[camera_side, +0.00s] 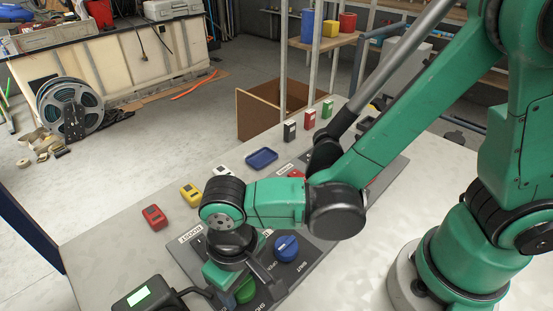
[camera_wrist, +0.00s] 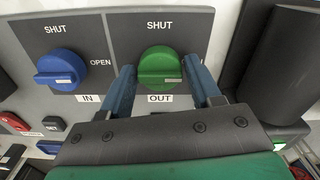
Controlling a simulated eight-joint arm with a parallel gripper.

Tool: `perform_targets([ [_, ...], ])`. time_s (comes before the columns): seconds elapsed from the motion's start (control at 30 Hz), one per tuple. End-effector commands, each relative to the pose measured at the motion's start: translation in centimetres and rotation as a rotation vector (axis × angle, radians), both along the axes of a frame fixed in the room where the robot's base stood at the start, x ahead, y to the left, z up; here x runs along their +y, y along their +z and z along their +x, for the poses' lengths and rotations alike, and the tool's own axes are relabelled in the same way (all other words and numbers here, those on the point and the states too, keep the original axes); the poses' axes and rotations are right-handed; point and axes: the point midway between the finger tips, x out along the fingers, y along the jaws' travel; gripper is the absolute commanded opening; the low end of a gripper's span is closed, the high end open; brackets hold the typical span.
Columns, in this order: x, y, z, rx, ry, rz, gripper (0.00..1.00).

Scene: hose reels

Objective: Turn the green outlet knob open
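The green outlet knob (camera_wrist: 160,66) is on a dark grey panel in the wrist view, with "SHUT" printed above it and "OUT" below it. My gripper (camera_wrist: 158,70) is open, with one blue finger on each side of the knob. The left finger shows a small gap to the knob; the right finger is close to its edge, and I cannot tell whether it touches. In the side view the green knob (camera_side: 245,291) is partly hidden under my gripper (camera_side: 240,284).
A blue knob (camera_wrist: 61,69) marked "IN" sits left of the green knob and also shows in the side view (camera_side: 286,248). A black cylinder (camera_wrist: 288,62) stands to the right. Red (camera_side: 154,217) and yellow (camera_side: 191,194) boxes and a blue tray (camera_side: 261,158) lie on the table.

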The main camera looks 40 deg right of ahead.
Motion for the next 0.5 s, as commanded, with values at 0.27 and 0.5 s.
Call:
perform_targets([
  [0.27, 0.00, 0.00, 0.01, 0.000, 0.001, 0.000, 0.81],
  [0.5, 0.02, 0.94, 0.03, 0.000, 0.001, 0.000, 0.81],
])
